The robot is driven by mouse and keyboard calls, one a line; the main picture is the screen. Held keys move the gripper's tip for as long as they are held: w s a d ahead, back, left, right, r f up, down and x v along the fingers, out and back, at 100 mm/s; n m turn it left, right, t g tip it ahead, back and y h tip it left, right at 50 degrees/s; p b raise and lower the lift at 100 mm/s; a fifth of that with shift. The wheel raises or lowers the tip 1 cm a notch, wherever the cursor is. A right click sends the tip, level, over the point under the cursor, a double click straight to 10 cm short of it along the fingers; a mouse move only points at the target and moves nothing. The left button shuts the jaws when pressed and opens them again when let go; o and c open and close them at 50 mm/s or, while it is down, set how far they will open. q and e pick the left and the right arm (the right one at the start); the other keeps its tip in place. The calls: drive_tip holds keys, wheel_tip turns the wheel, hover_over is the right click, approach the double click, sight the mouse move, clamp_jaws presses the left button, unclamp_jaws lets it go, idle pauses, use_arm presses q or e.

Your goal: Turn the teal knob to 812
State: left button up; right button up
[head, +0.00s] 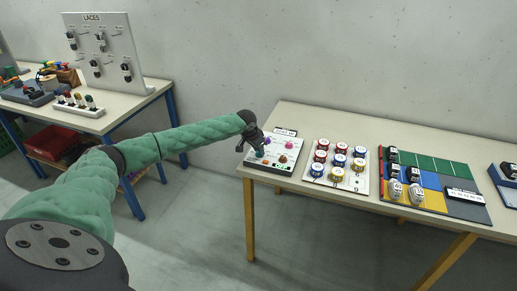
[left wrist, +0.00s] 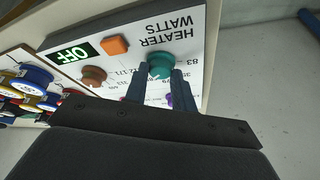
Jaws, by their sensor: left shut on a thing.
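The teal knob (left wrist: 159,66) sits on the white heater panel (left wrist: 202,75) marked "HEATER WATTS" in the left wrist view. My left gripper (left wrist: 157,78) is shut on the teal knob, with one finger on each side of it. In the head view my left gripper (head: 257,150) is over the left part of the heater panel (head: 289,164) and hides the teal knob. The numbers round the knob are mostly hidden or too small; "83" shows beside it. My right gripper is not in view.
A brown knob (left wrist: 93,75), an orange button (left wrist: 115,45), a green "OFF" display (left wrist: 73,53) and a partly hidden purple knob (left wrist: 170,99) are close by. A board of coloured round pieces (head: 316,178) stands to the right in the head view.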

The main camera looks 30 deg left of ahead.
use_arm(q)
drive_tip(key=shift+a+m+h, duration=0.1)
drive_tip(key=shift+m+h, duration=0.2)
drive_tip(key=shift+m, duration=0.5)
drive_tip(key=shift+m+h, duration=0.3)
drive_tip(key=shift+m, duration=0.4)
drive_tip(key=shift+w+a+m+g, duration=0.1)
drive_tip(key=shift+m+g, duration=0.2)
drive_tip(key=shift+m, duration=0.3)
drive_tip(key=shift+m+h, duration=0.4)
drive_tip(key=shift+r, duration=0.1)
drive_tip(key=o, duration=0.9)
drive_tip(key=shift+o, duration=0.4)
drive_tip(key=shift+b, duration=0.3)
drive_tip(key=shift+a+r, duration=0.1)
drive_tip(key=shift+r, duration=0.05)
drive_tip(key=b+v, duration=0.2)
drive_tip(key=v, duration=0.5)
drive_tip(key=shift+r+b, duration=0.25)
drive_tip(key=shift+b, duration=0.05)
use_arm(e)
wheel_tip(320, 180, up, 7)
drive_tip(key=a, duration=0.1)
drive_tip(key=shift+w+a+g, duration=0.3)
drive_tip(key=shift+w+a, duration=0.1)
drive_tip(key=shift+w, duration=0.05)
